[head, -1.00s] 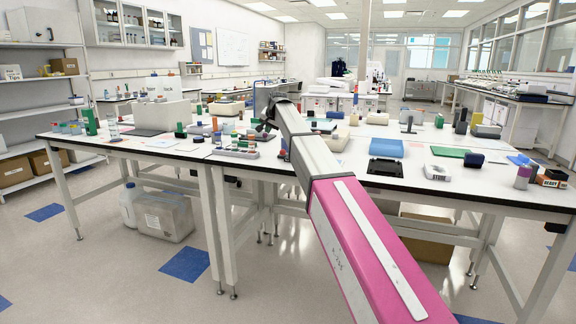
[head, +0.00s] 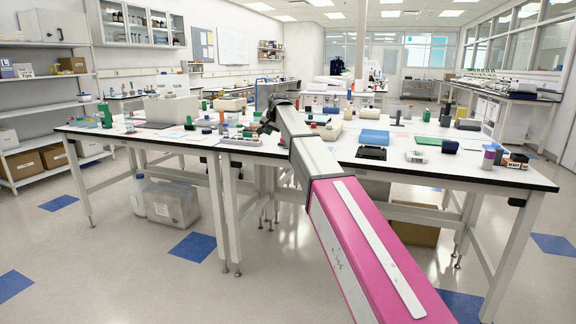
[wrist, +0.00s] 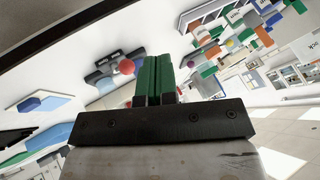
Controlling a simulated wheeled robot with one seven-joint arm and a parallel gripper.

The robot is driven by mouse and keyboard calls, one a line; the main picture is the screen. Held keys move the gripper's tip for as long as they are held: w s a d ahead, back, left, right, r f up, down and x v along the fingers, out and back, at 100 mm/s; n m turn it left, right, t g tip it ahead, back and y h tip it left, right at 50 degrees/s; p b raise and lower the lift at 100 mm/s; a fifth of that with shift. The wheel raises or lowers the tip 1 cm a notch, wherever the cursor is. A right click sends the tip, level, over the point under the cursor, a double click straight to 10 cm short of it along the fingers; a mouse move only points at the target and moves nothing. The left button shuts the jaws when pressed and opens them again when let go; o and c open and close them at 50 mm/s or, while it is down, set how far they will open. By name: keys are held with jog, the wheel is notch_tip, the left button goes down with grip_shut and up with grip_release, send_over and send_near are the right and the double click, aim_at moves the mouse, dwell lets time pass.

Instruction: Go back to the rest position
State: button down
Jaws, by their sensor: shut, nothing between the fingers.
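My arm, grey and pink, reaches forward in the head view toward the long white lab table (head: 300,152). My gripper (head: 267,124) is at its far end, small and dark, and appears over the table's near part. In the wrist view my gripper (wrist: 160,62) shows two green fingers pressed together with nothing between them. The wrist picture is tilted, with the table and its items behind the fingers. How high the fingers are above the table cannot be told.
The table holds a blue box (head: 374,137), a black tray (head: 371,153), a purple-topped container (head: 489,157) and many small items. Shelves (head: 45,122) stand at the left. Below the table are a clear bin (head: 172,205) and a cardboard box (head: 414,220). The floor in front is clear.

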jog(key=s+d+f+g+h, duration=0.1)
jog(key=s+d+f, duration=0.45)
jog(key=f, duration=0.35)
jog(key=s+d+f+n+g, duration=0.1)
jog(key=s+d+f, duration=0.45)
jog(key=f, duration=0.35)
jog(key=s+d+f+g+h, duration=0.1)
jog(key=s+d+f, duration=0.5)
jog(key=f, duration=0.4)
jog(key=s+d+f+g, duration=0.1)
jog(key=s+d+f, duration=0.2)
jog(key=s, duration=0.6)
jog(key=s+d+f+n+g, duration=0.1)
jog(key=s+d+f, duration=0.3)
jog(key=s+f, duration=0.4)
jog(key=s+d+f+n+g+h, duration=0.1)
jog(key=s+f, duration=0.4)
jog(key=s, duration=0.6)
jog(key=shift+d+f+g, duration=0.35)
jog(key=shift+d+g, duration=0.25)
jog(key=shift+d, duration=0.55)
